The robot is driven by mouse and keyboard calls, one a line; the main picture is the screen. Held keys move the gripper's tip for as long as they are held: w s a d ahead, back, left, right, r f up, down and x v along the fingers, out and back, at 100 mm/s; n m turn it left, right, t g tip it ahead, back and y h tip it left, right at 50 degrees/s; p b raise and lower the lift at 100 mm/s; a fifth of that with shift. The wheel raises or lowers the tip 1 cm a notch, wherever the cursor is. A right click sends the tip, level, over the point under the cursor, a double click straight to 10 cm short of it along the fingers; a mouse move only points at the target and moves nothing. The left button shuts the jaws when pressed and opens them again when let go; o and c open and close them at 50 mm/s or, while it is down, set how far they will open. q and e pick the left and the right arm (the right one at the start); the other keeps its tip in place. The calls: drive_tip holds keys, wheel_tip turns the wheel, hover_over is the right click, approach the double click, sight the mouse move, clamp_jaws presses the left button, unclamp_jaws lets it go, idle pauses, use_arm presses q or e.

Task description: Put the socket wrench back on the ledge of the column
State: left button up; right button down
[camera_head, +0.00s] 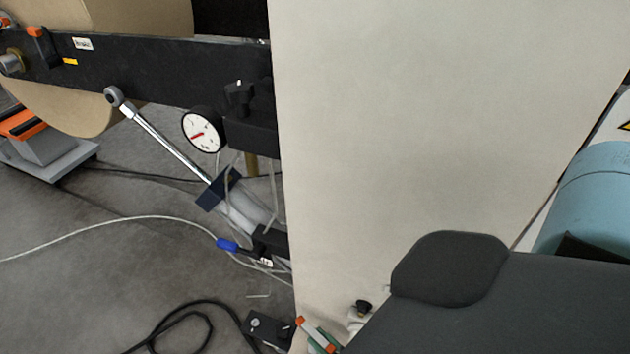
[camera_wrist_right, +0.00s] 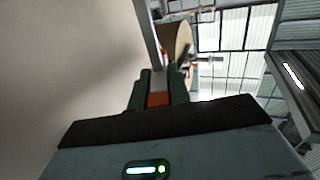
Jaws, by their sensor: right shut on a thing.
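My right gripper (camera_wrist_right: 157,90) shows in the right wrist view, its dark green fingers shut on the socket wrench. An orange part of the wrench (camera_wrist_right: 157,99) lies between the fingers, and a grey metal bar (camera_wrist_right: 152,45) runs up out of the picture from there. In the head view, orange and green bits of the gripper and wrench (camera_head: 318,335) show at the bottom edge, close to the foot of the column; most is cut off or hidden. The pale column (camera_head: 430,130) fills the middle. I cannot make out its ledge. My left gripper is not in view.
Left of the column are a black beam (camera_head: 160,68), a round gauge (camera_head: 203,129), a slanted cylinder with a chrome rod (camera_head: 165,137) and a large kraft roll (camera_head: 85,110). A black cable (camera_head: 180,308) and a white hose (camera_head: 110,229) lie over the grey floor.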

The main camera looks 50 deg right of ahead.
drive_tip(key=shift+w+f+b, duration=0.2)
drive_tip(key=shift+w+f, duration=0.05)
drive_tip(key=shift+w, duration=0.35)
drive_tip(key=shift+w+f+b, duration=0.15)
drive_tip(key=shift+w+f, duration=0.05)
drive_tip(key=shift+w, duration=0.35)
drive_tip(key=shift+f, duration=0.35)
drive_tip(key=shift+f+b, duration=0.1)
drive_tip(key=shift+b, duration=0.3)
drive_tip(key=c, duration=1.3)
unclamp_jaws()
drive_tip(key=shift+s, duration=0.1)
